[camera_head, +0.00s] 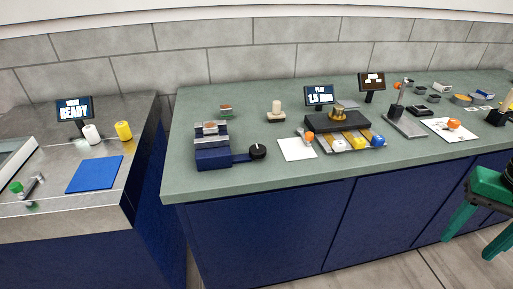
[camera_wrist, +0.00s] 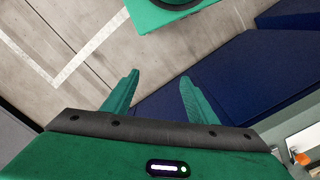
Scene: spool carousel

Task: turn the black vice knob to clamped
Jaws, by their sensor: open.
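The black vice knob (camera_head: 257,151) is on the right end of the blue vice's arm, on the near left part of the green counter. A short white mark shows on the knob. The blue vice (camera_head: 213,158) has grey jaws at its top; whether they are closed on something is too small to tell. My gripper (camera_wrist: 158,88) shows in the wrist view with its two green fingers apart and nothing between them, over the floor and blue cabinet fronts. It is away from the vice, and the knob is not in the wrist view.
The green counter (camera_head: 300,179) holds a dark block with a brass part (camera_head: 337,121), several small spools, white cards and two small screens. A metal bench (camera_head: 60,225) with a blue mat (camera_head: 95,174) stands at left, across a gap. Floor is open in front at right.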

